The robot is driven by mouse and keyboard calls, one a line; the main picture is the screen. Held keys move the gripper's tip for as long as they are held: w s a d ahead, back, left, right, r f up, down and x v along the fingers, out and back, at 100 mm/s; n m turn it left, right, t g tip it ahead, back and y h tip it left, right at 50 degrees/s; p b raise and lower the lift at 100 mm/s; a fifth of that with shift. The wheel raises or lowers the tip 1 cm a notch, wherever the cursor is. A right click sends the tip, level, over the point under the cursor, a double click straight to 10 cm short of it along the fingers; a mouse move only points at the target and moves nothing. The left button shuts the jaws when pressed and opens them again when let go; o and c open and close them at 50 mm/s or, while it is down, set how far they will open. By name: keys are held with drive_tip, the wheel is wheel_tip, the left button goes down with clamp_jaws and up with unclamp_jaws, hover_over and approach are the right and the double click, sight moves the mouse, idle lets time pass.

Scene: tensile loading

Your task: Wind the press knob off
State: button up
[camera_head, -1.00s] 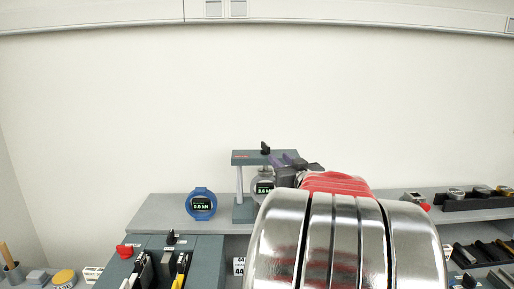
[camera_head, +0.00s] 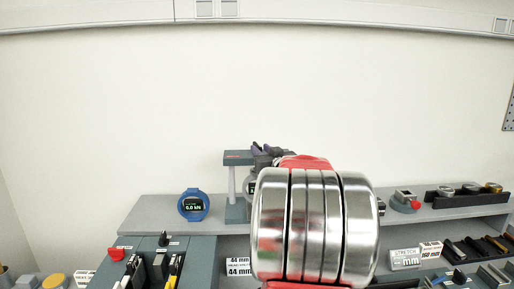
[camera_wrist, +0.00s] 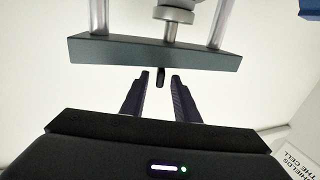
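The press (camera_head: 238,157) is a grey frame with a flat top beam on metal posts, standing on the shelf in the head view. In the wrist view its beam (camera_wrist: 150,50) crosses the picture, with the posts running upward. The small black press knob (camera_wrist: 160,78) sticks out from the beam between the tips of my gripper (camera_wrist: 159,90). My fingers are open, with a gap visible on each side of the knob. In the head view my gripper (camera_head: 268,151) is at the beam's top and hides the knob. My arm partly covers the press's round gauge.
A blue round gauge (camera_head: 193,205) reading 0.0 kN stands on the shelf (camera_head: 155,212) left of the press. A grey tool block (camera_head: 195,250) sits lower left. A small device with a red knob (camera_head: 405,201) and a dark rack stand at right.

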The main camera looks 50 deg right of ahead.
sight(257, 144)
drive_tip(key=shift+x, duration=2.25)
clamp_jaws()
